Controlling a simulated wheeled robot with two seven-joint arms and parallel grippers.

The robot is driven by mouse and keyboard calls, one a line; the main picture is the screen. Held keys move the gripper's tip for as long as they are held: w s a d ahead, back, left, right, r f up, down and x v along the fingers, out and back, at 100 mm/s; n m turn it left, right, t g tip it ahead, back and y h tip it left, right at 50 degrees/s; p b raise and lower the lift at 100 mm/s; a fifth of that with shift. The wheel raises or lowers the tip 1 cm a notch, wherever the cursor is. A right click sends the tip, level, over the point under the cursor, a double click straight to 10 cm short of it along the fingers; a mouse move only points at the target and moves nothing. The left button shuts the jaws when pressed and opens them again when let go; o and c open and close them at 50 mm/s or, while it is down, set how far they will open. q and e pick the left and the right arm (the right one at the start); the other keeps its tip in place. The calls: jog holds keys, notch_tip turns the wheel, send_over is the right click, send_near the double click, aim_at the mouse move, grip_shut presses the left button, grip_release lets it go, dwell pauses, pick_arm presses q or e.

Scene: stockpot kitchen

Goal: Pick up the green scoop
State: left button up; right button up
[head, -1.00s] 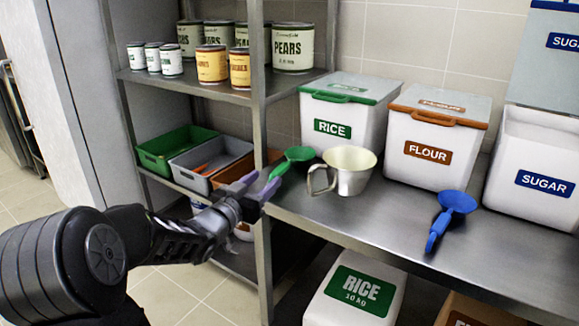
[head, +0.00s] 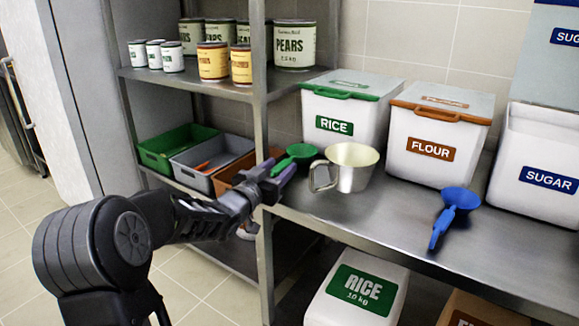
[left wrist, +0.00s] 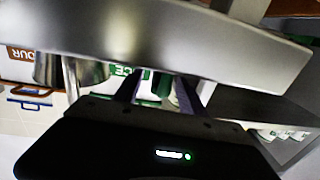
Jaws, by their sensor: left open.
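The green scoop (head: 302,153) lies at the left end of the metal counter in the head view, bowl to the right and handle pointing left toward my gripper. My left gripper (head: 277,169) is open, with its purple fingertips at the scoop's handle. The handle appears to lie between the fingers, but I cannot tell whether they touch it. In the left wrist view, the two dark fingers of the gripper (left wrist: 157,92) reach forward apart, with green showing between them. My right gripper is not in view.
A metal measuring cup (head: 351,168) stands just right of the scoop. The rice bin (head: 345,110) is behind. The shelf post (head: 262,130) rises close to my gripper. A blue scoop (head: 458,200) lies farther right, with clear counter between.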

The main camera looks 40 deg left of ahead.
pick_arm(q)
jog(key=shift+w+a, duration=0.1)
jog(key=shift+w, duration=0.55)
jog(key=shift+c, duration=0.2)
grip_shut()
dwell(0.4)
